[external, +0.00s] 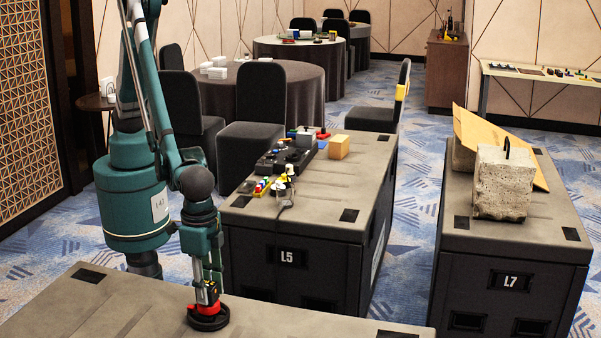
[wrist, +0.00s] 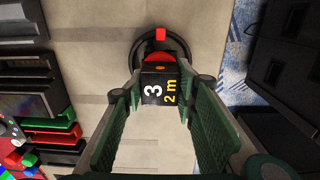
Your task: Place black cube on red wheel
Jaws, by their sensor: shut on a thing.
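The black cube (external: 206,293), with yellow and white markings, is between the fingers of my gripper (external: 208,287), low over the near table in the external view. In the wrist view, the cube (wrist: 160,88) shows "3" and "2 m" on one face, with my gripper (wrist: 160,95) shut on its sides. The red wheel (external: 216,310) has a red middle and a black ring, and lies on the table directly below the cube. In the wrist view, the wheel (wrist: 160,35) is partly hidden by the cube. I cannot tell whether the cube touches it.
Dark boxes with green and red parts (wrist: 45,130) lie at the left of the wrist view. Case L5 (external: 330,195) holds small items and a yellow block (external: 339,147); case L7 (external: 460,225) bears a concrete block (external: 502,185).

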